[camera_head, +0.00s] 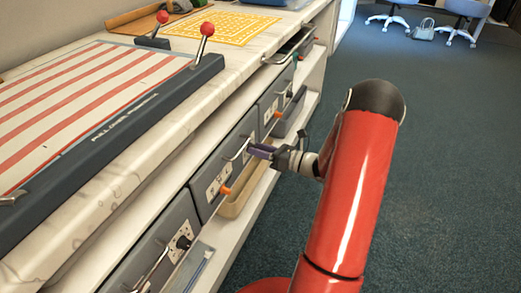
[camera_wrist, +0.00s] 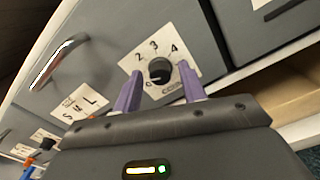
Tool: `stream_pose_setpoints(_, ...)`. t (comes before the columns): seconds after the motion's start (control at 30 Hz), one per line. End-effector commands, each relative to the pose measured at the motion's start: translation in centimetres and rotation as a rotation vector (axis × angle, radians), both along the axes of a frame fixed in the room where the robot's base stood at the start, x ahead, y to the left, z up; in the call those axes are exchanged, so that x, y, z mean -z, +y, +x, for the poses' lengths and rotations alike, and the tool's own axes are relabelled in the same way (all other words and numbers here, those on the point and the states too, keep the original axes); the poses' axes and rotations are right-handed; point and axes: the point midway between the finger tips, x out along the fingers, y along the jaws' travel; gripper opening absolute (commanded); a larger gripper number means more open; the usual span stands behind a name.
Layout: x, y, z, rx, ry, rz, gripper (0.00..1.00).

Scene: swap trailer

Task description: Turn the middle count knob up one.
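The count knob (camera_wrist: 159,70) is a round black dial on a white label with 2, 3 and 4 printed around it, on a grey drawer front. I cannot clearly read which number it points to. My gripper (camera_wrist: 162,76) is open, with one purple finger on each side of the knob. Whether the fingers touch it is not clear. In the head view my gripper (camera_head: 262,151) is at the middle grey drawer (camera_head: 207,177), and the knob is hidden there.
A metal handle (camera_wrist: 58,62) and an S/L label (camera_wrist: 80,106) are left of the knob. An orange lever (camera_head: 225,190) sticks out of the middle drawer above a tan tray (camera_head: 246,190). A nearer drawer has another black knob (camera_head: 183,242). Open carpet (camera_head: 440,170) lies to the right.

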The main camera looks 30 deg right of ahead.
Motion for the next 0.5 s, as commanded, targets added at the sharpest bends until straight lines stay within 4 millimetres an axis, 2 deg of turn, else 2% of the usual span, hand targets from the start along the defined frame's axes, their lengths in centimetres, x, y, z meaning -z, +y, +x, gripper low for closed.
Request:
stream_pose_setpoints(0.33,0.0,-0.2,-0.2,0.001,0.000,-0.001,0.47)
stream_pose_setpoints(0.5,0.0,-1.5,-1.8,0.004,0.001,-0.002,0.47)
